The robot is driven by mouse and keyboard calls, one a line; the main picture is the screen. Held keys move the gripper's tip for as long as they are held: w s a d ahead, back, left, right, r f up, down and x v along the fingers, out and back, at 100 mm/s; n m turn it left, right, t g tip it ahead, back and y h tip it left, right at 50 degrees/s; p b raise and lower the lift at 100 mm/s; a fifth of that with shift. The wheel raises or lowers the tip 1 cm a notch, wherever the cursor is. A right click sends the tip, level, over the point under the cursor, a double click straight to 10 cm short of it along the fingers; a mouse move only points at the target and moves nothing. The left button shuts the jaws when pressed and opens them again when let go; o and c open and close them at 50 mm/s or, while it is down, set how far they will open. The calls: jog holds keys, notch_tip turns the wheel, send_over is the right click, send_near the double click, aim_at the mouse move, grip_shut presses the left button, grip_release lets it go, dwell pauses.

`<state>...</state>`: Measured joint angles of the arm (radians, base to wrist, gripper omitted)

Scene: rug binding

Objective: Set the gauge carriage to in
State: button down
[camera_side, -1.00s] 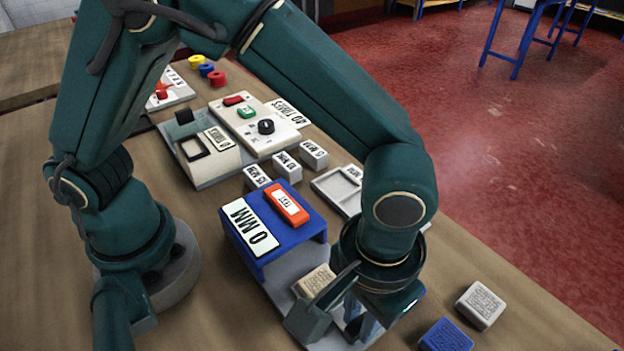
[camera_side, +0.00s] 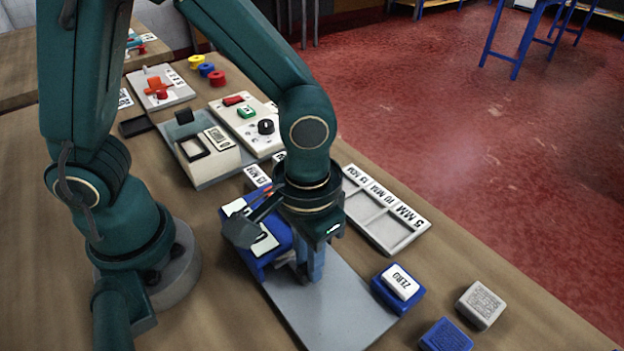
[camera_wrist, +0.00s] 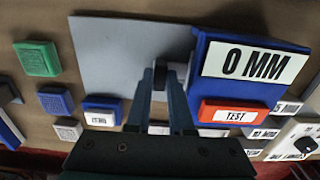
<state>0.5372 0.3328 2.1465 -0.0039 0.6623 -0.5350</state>
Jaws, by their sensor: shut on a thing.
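The gauge's blue body (camera_wrist: 245,88) carries a "0 MM" display (camera_wrist: 255,63) and an orange "TEST" button (camera_wrist: 234,114) in the wrist view. In the side view my arm partly covers the blue body (camera_side: 234,232). A grey plate (camera_side: 325,305) extends from it; it also shows in the wrist view (camera_wrist: 115,55). My gripper (camera_wrist: 170,72) is shut on a small grey piece at the blue body's edge, apparently the gauge carriage (camera_wrist: 183,72). In the side view my gripper (camera_side: 311,272) stands low over the plate, close against the body, and largely hides the carriage.
A blue block with a white "ZERO" top (camera_side: 401,283) sits off the plate's right edge. Grey (camera_side: 481,305) and blue (camera_side: 447,336) blocks lie nearby. A labelled tray (camera_side: 398,232) and a control panel (camera_side: 245,124) stand behind. The plate's front part is clear.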

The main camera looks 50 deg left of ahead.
jog(key=shift+a, duration=0.3)
jog(key=c, duration=0.8)
grip_release()
jog(key=shift+r, duration=0.1)
jog(key=shift+r, duration=2.5)
jog(key=shift+w, duration=0.1)
